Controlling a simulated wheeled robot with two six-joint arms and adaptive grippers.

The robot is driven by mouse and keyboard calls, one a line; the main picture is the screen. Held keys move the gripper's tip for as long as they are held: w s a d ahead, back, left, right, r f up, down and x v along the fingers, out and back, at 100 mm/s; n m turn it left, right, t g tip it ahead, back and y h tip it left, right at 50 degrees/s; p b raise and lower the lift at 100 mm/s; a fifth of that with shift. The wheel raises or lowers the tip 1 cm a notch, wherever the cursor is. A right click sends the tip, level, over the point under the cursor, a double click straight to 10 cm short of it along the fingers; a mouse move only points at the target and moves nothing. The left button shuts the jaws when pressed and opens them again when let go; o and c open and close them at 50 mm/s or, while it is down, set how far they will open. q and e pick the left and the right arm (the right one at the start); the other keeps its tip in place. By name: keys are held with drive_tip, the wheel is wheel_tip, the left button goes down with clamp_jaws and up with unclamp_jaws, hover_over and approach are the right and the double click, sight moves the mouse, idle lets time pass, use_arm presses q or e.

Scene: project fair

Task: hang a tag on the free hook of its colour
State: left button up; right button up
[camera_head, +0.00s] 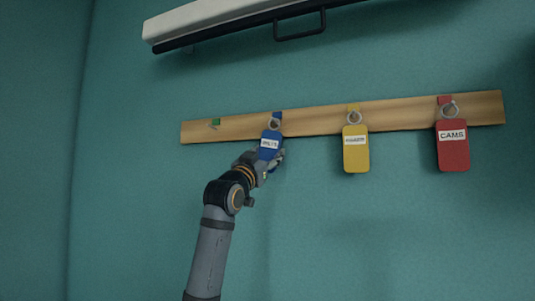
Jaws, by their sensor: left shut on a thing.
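A wooden rail (310,121) runs across the teal wall and bears hooks with coloured marks. A blue tag (270,143) with a white label and a ring is at the blue mark (277,116). My left gripper (274,158) is shut on the blue tag's lower part. I cannot tell whether its ring is around the hook. A yellow tag (355,158) hangs at the yellow mark, and a red tag (453,155) labelled CAMS hangs at the red mark. The hook at the green mark (215,122), far left, is bare. My right gripper is not in view.
A white wall cabinet or hood (215,20) with a dark lower edge and a black handle (300,25) juts out above the rail. A wall corner is at the left. The wall below the rail is clear.

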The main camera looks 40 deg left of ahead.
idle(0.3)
use_arm(q)
drive_tip(key=o, duration=0.9)
drive_tip(key=shift+o, duration=0.2)
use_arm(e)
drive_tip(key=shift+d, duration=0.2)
use_arm(q)
drive_tip(key=shift+s+r, duration=0.1)
